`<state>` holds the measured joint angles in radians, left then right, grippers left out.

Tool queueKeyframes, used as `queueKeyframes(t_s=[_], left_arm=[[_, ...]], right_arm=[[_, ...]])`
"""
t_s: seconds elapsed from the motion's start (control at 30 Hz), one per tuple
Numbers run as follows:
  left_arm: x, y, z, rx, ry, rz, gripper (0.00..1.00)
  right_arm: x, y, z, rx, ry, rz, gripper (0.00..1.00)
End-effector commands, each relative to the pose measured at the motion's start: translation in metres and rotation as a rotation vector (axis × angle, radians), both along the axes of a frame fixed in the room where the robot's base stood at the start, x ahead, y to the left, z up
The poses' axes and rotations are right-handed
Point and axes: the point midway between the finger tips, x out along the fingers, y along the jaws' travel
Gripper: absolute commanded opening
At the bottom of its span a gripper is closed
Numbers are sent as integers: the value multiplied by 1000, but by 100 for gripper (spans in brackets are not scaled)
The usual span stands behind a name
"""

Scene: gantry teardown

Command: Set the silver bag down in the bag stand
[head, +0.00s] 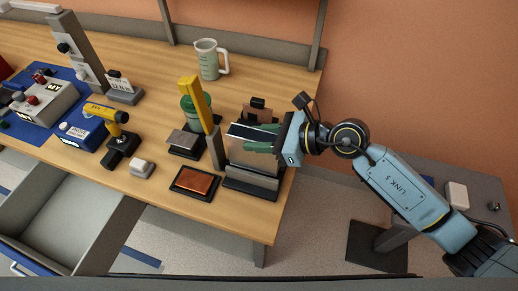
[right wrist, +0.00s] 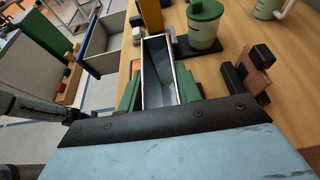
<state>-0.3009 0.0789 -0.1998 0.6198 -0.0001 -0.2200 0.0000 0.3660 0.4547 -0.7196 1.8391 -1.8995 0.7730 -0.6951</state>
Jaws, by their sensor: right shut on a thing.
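The silver bag (head: 252,158) is an upright, open-topped grey box shape near the table's right end. My right gripper (head: 262,146) comes in from the right, with green fingers shut on the bag's sides. In the right wrist view the bag (right wrist: 158,62) shows its open top and empty-looking inside between the green fingers (right wrist: 160,92). The bag stand (head: 250,187) is the dark base directly under the bag. The bag's lower end is at the stand, but I cannot tell whether it rests on it. My left gripper is not in view.
A grey post with a yellow bar (head: 195,100) stands close left of the bag. A green-lidded cup (head: 190,108), a copper-coloured plate (head: 195,182) and a brown block (head: 257,113) are nearby. A pitcher (head: 208,60) stands behind. An open drawer (head: 75,215) juts out at front left.

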Motion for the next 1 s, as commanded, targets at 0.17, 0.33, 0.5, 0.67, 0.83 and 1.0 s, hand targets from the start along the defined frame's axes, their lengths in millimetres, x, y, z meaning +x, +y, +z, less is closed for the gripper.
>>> queueKeyframes(t_s=[0.17, 0.33, 0.5, 0.67, 0.83, 1.0], left_arm=[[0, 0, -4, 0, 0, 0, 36], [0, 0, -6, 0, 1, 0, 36], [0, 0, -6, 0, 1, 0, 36], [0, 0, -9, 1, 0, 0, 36], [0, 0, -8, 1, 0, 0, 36], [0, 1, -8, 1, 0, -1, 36]], right_arm=[[0, 0, -25, 0, 3, -2, 1], [0, -1, -39, -1, 1, -1, 1], [0, -1, -38, 0, 0, -1, 1], [0, -1, -41, 0, 0, -1, 1], [0, -1, -41, -1, 0, -1, 52], [0, -1, -41, -1, 0, -1, 56]])
